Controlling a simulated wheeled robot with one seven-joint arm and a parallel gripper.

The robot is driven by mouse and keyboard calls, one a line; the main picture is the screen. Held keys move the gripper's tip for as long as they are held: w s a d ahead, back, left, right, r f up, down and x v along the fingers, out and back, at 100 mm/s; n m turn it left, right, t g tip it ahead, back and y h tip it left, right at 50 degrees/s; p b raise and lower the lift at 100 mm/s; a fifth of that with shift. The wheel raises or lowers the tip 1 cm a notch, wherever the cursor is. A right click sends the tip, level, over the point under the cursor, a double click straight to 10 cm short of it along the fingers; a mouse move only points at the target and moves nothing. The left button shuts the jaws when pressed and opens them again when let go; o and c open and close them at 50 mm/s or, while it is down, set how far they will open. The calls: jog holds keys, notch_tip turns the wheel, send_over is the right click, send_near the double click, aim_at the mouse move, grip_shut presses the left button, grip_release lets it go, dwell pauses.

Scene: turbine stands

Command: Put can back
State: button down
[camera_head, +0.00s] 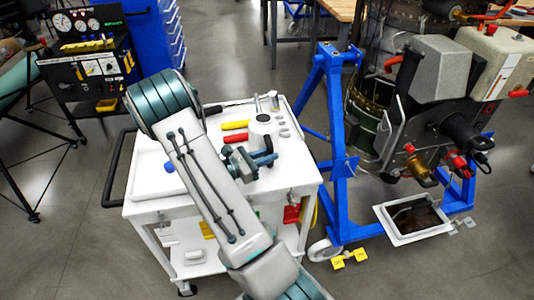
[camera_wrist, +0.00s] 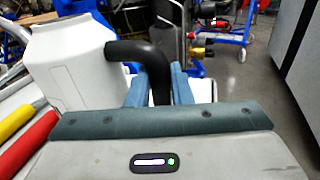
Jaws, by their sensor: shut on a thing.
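The can is a white container (camera_head: 266,130) with a dark top, at the cart's top surface in the head view. In the wrist view the white can (camera_wrist: 72,62) fills the left side, and its curved black handle (camera_wrist: 135,50) bends down between my fingers. My gripper (camera_head: 265,158) is beside the can on its near side. In the wrist view my gripper (camera_wrist: 158,88) has its blue fingers on either side of the black handle, shut on it. The can looks upright. I cannot tell whether its base touches the cart.
The white cart (camera_head: 146,182) carries a yellow-handled tool (camera_head: 234,125), a red-handled tool (camera_head: 236,138) and small metal parts (camera_head: 273,101). A blue stand (camera_head: 335,150) with the turbine is close on the right. A drip tray (camera_head: 385,216) sits low beside it. Open floor lies left.

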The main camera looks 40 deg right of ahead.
jog(key=shift+f, duration=0.4)
dwell(0.3)
jog(key=c, duration=1.2)
grip_release()
jog(key=shift+o, duration=0.7)
jog(key=shift+w+a, duration=0.2)
jog(key=shift+a, duration=0.95)
jog(key=shift+w+a, duration=0.25)
jog(key=shift+a, duration=0.9)
jog(key=shift+w+a, duration=0.2)
jog(key=shift+a, duration=0.95)
